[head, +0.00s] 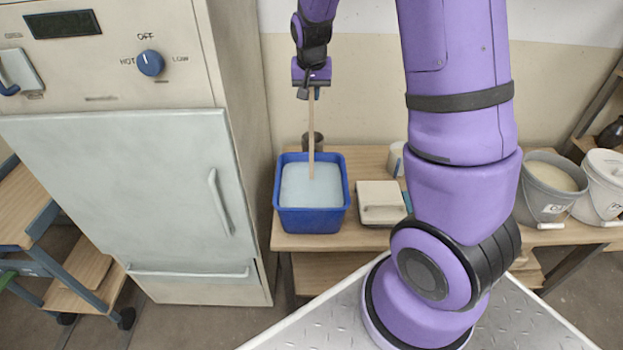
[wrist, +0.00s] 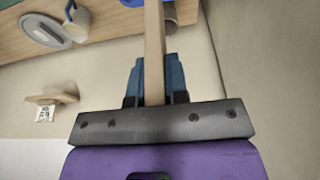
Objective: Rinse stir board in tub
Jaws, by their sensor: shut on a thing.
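The stir board (head: 311,130) is a long, thin, pale wooden strip, upright in the head view. My gripper (head: 312,90) is shut on its upper end, above the tub. The blue tub (head: 312,222) stands on the wooden bench and holds pale, bluish liquid (head: 312,186). The board's lower end reaches the liquid in the picture; whether it dips in, and how deep, is hard to tell. In the wrist view the board (wrist: 154,50) runs between the two blue fingers of my gripper (wrist: 155,75), and a bit of the blue tub (wrist: 131,3) shows at the top edge.
A dark cup (head: 318,141) stands behind the tub. A lidded pale box (head: 380,203) and a white mug (head: 396,160) are to its right. A grey bucket (head: 548,188) of cream glaze and a white bucket (head: 604,187) stand farther right. A tall kiln-like cabinet (head: 130,190) is close on the left.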

